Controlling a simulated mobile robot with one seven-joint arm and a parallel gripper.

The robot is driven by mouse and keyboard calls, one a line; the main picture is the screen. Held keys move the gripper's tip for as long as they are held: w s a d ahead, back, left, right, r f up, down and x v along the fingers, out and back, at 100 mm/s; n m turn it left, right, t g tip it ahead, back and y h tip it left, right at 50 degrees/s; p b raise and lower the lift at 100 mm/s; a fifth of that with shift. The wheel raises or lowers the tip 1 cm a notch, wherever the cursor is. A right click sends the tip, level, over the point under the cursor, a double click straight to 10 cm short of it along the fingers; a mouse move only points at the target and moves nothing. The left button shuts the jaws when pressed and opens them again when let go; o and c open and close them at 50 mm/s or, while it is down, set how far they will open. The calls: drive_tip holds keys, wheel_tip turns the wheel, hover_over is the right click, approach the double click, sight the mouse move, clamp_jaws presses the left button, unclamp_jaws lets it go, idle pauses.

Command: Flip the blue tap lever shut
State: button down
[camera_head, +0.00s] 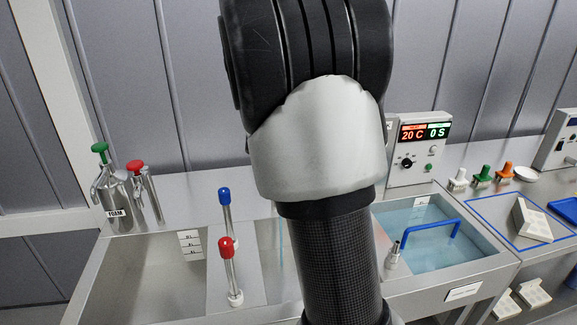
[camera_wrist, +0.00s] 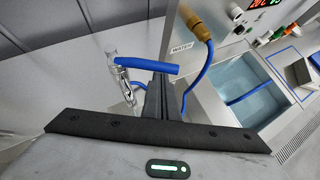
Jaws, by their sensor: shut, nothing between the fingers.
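The blue tap lever (camera_wrist: 145,66) shows in the wrist view as a blue bar lying nearly level in the picture. Its left end joins a shiny metal tap body (camera_wrist: 122,78). My gripper (camera_wrist: 165,82) is shut and empty, its dark fingers together. The fingertips are right by the lever's lower edge, towards its right half; I cannot tell if they touch it. In the head view my arm covers the middle of the scene, and my fingers and this tap are hidden.
A brass fitting (camera_wrist: 195,22) with a blue hose (camera_wrist: 197,72) is close on the right, by a WATER label (camera_wrist: 181,48). A water bath (camera_head: 424,231) lies right of my arm. Blue-topped (camera_head: 225,197) and red-topped (camera_head: 227,248) rods stand left of it. A FOAM bottle (camera_head: 115,202) is far left.

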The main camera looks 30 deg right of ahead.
drive_tip(key=shift+n+t+y, duration=0.3)
drive_tip(key=shift+n, duration=0.1)
drive_tip(key=shift+w+d+p, duration=0.25)
drive_tip(key=shift+w+d, duration=0.15)
drive_tip(key=shift+d, duration=0.35)
drive_tip(key=shift+w+d+p, duration=0.3)
drive_tip(key=shift+w+d, duration=0.15)
drive_tip(key=shift+d, duration=0.25)
drive_tip(key=shift+w+d+p, duration=0.25)
drive_tip(key=shift+w+d, duration=0.15)
drive_tip(key=shift+d, duration=0.35)
drive_tip(key=shift+r, duration=0.1)
